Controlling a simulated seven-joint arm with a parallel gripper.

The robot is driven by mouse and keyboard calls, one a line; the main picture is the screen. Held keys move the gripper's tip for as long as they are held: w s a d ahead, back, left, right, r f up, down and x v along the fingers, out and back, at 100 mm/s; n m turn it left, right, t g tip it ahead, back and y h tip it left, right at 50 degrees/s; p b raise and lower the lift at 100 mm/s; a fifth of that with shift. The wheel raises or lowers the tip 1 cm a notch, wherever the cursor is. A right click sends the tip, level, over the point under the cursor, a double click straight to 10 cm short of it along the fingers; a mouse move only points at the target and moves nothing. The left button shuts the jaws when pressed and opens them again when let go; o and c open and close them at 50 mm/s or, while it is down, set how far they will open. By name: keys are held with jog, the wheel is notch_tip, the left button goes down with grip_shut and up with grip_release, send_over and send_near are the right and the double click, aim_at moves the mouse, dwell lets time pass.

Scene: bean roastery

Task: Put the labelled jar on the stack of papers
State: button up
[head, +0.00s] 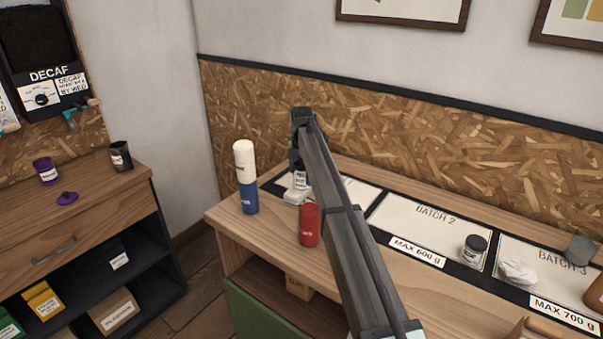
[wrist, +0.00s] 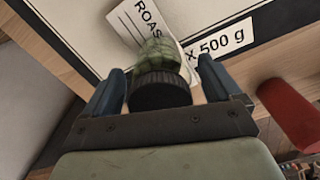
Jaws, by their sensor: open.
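My gripper (head: 298,155) is open at the far end of my arm, above the left part of the workbench. In the wrist view, a jar with a black lid and a greenish body lies between the two open fingers (wrist: 160,84), with gaps on both sides of it. A white tag reading "ROAS" (wrist: 135,22) is beside it. In the head view a jar with a white label (head: 301,181) shows just below my gripper, partly hidden by my arm.
A red container (head: 309,226) and a blue one with a white top (head: 248,195) stand near the gripper. A batch 2 area (head: 415,218) has clear space.

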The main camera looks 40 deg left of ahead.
notch_tip(320, 180, up, 12)
jog(key=shift+r, duration=0.1)
dwell(0.5)
